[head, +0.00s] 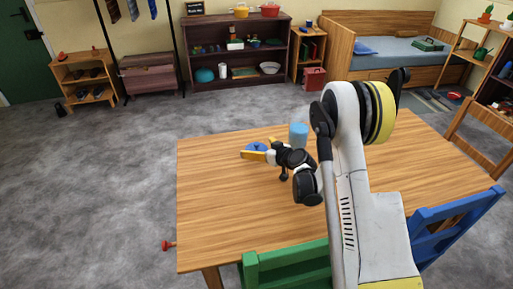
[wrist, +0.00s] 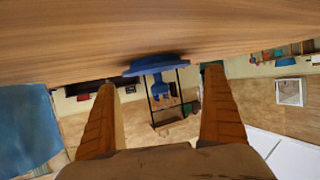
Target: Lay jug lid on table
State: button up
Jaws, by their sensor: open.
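The blue jug lid (head: 256,147) is on the wooden table (head: 215,205), left of the light blue jug (head: 298,133). My gripper (head: 257,148) is open, with one orange finger on each side of the lid. In the wrist view my gripper (wrist: 159,80) shows a gap between each fingertip and the lid. The jug (wrist: 28,120) fills the left edge there. Its top is hard to make out.
A green chair (head: 285,262) and a blue chair (head: 455,225) stand at the table's near side, and a wooden chair (head: 480,140) at its right. The table's left part is bare. A dark shelf (head: 237,50) stands by the far wall.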

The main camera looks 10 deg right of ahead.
jog(key=v, duration=1)
jog(key=shift+s+d+r, duration=0.1)
jog(key=shift+s+r, duration=0.15)
jog(key=shift+r, duration=0.05)
jog(key=s+a+r+m+g+h, duration=0.2)
jog(key=s+a+r+g, duration=0.3)
jog(key=s+r, duration=0.85)
jog(key=s+r+m+h, duration=0.2)
jog(key=s+h, duration=0.1)
jog(key=s, duration=1.5)
jog(key=shift+d+r+m, duration=0.3)
jog(key=shift+d+r, duration=0.05)
jog(key=shift+d, duration=0.1)
